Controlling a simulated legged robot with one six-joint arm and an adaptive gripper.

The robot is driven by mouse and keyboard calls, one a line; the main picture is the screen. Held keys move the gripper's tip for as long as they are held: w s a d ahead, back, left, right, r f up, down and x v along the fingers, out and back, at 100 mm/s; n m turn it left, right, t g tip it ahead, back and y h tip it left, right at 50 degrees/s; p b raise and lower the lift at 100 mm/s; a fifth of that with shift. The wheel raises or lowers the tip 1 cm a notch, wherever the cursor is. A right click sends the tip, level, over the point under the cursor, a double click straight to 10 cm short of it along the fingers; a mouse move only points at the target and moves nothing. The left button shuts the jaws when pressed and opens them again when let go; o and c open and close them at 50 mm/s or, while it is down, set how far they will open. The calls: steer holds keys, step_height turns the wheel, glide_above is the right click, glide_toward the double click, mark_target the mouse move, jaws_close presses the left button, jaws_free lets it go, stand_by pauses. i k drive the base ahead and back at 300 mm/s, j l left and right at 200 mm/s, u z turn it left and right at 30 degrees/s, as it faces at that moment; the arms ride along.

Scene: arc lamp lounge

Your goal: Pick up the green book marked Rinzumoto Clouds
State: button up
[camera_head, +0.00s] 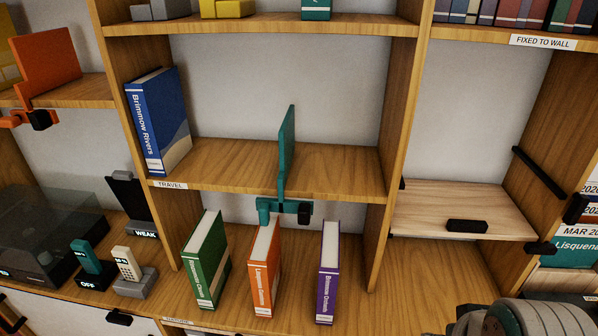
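The green book (206,262) stands upright on the lower shelf, at the left of three spaced books. Its spine faces me with small white lettering that is too small to read surely. Its top and right side are open to view, and nothing touches it. A rounded grey part at the bottom right corner appears to be my arm, well to the right of the book. My gripper's fingers do not show.
An orange book (264,268) and a purple book (328,272) stand to the right. A teal divider (286,150) clamps to the shelf edge above. Phones and a turntable (45,240) are left. Lower shelf right is clear.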

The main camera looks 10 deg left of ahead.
mark_target(206, 257)
steer(key=j+u, duration=0.5)
steer(key=u, duration=0.25)
steer(key=j+u, duration=0.35)
steer(key=i+j+z, duration=0.25)
steer(key=j+z, duration=0.25)
steer(key=i+j+z, duration=0.25)
steer(key=j, duration=0.2)
steer(key=j+z, duration=0.25)
steer(key=j, duration=0.1)
